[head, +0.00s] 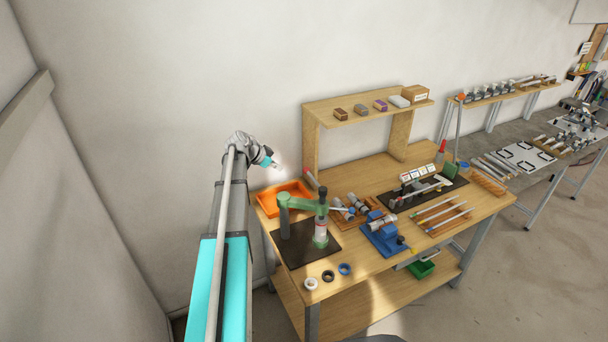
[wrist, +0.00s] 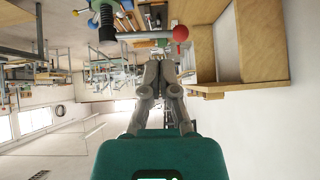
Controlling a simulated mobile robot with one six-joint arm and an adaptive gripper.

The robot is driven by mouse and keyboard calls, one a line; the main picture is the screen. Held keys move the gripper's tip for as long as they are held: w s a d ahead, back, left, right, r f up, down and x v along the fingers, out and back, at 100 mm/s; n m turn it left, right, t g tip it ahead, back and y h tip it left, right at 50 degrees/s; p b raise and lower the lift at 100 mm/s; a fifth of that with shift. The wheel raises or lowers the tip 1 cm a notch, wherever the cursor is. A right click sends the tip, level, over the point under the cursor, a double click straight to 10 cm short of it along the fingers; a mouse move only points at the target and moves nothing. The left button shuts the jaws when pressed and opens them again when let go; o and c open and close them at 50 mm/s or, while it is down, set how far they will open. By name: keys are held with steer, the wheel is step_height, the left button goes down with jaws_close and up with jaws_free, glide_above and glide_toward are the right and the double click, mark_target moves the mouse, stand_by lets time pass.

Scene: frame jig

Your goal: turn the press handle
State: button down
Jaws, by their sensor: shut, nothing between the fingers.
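The green press (head: 284,208) stands on a dark mat at the left of the workbench. In the wrist view its green body (wrist: 104,12) is at the top left, and its handle, a rod ending in a red ball (wrist: 181,33), reaches across to the right. My gripper (head: 275,163) is in the air behind and left of the press, near the wall. In the wrist view my gripper (wrist: 159,56) has its fingers together and empty; their tips appear just below the rod, and I cannot tell the gap in depth.
An orange tray (head: 284,198) lies behind the press. A wooden shelf (head: 367,110) stands at the bench's back. A blue vise (head: 384,236) and tool racks lie right of the press. Several rings, one blue (head: 345,268), lie at the front edge. The air left of the bench holds my arm.

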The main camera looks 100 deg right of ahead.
steer(key=shift+a+r+n, duration=0.1)
steer(key=shift+r+n, duration=0.05)
steer(key=shift+n, duration=0.15)
stand_by(0.4)
steer(key=b, duration=0.8)
glide_toward(309, 175)
steer(key=x, duration=0.7)
steer(key=shift+f, duration=0.55)
steer(key=shift+s+m+y, duration=0.15)
steer(key=shift+m+y, duration=0.15)
steer(key=shift+m, duration=0.1)
steer(key=shift+s+d+r+m+g+y, duration=0.1)
steer(key=shift+s+d+m+g+y, duration=0.15)
steer(key=shift+d+m+g+y, duration=0.1)
